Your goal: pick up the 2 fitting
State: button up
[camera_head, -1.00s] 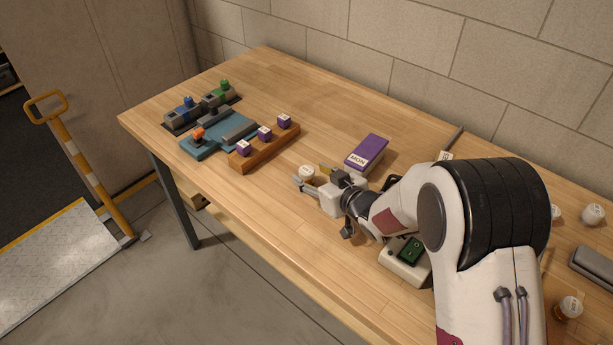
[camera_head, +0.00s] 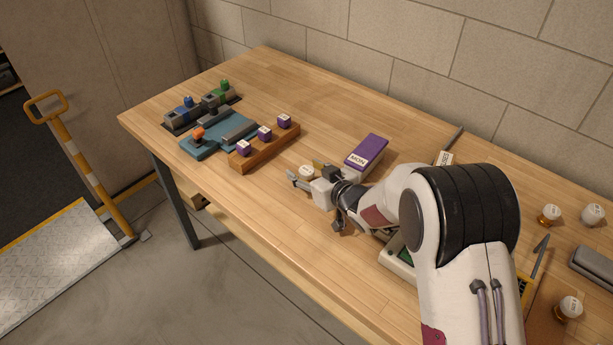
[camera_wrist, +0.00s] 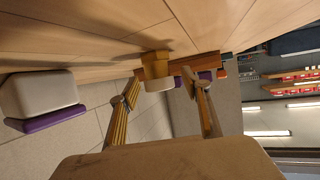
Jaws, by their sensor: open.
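A fitting with a white cap (camera_head: 306,172) stands on the bench at my gripper; the mark on its cap is too small to read. In the wrist view the fitting (camera_wrist: 157,72) shows an amber body and white cap. It appears between and slightly beyond my two fingertips. My gripper (camera_head: 304,169) is open and low over the bench, fingers pointing left in the head view. In the wrist view my gripper (camera_wrist: 161,84) has a finger on each side of the fitting, with gaps visible. The fitting's lower part is partly hidden in the head view.
A purple-topped box marked MON (camera_head: 366,152) stands close behind my gripper. A wooden rail (camera_head: 264,146) with purple-capped pieces lies to the left, near a blue fixture (camera_head: 219,132). Other white-capped fittings (camera_head: 568,308) stand at right. The bench front is clear.

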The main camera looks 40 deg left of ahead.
aim_at(307, 170)
jog(key=c, duration=1.3)
jog(key=shift+o, duration=0.2)
jog(key=shift+r, duration=0.1)
jog(key=shift+r, duration=4.9)
